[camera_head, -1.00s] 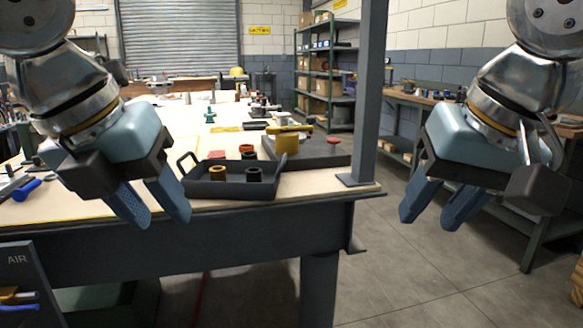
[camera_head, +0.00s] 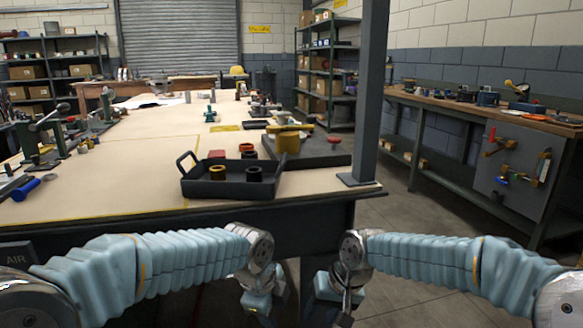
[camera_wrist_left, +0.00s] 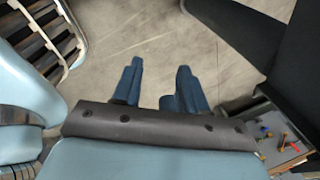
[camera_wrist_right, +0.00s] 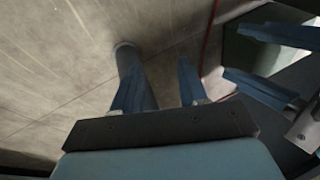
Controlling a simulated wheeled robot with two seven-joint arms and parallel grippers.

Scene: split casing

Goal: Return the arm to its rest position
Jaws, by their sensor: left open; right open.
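Both my arms are folded low in front of the table (camera_head: 100,185). My right gripper (camera_head: 335,305) hangs below its wrist near the bottom of the head view, mostly out of sight there. In the right wrist view its blue fingers (camera_wrist_right: 160,82) are apart, with nothing between them and grey floor beneath. My left gripper (camera_head: 258,305) hangs beside it, below the table's front edge. In the left wrist view its fingers (camera_wrist_left: 157,80) are apart and empty over the floor. Two blue fingers (camera_wrist_right: 270,62), apparently my left gripper's, show at the right of the right wrist view.
A dark tray (camera_head: 228,188) with several small rings stands near the table's front edge. A yellow part (camera_head: 288,142) stands behind it on a dark plate. A grey post (camera_head: 368,90) rises at the table's right corner. A workbench (camera_head: 455,105) stands at right; floor between is clear.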

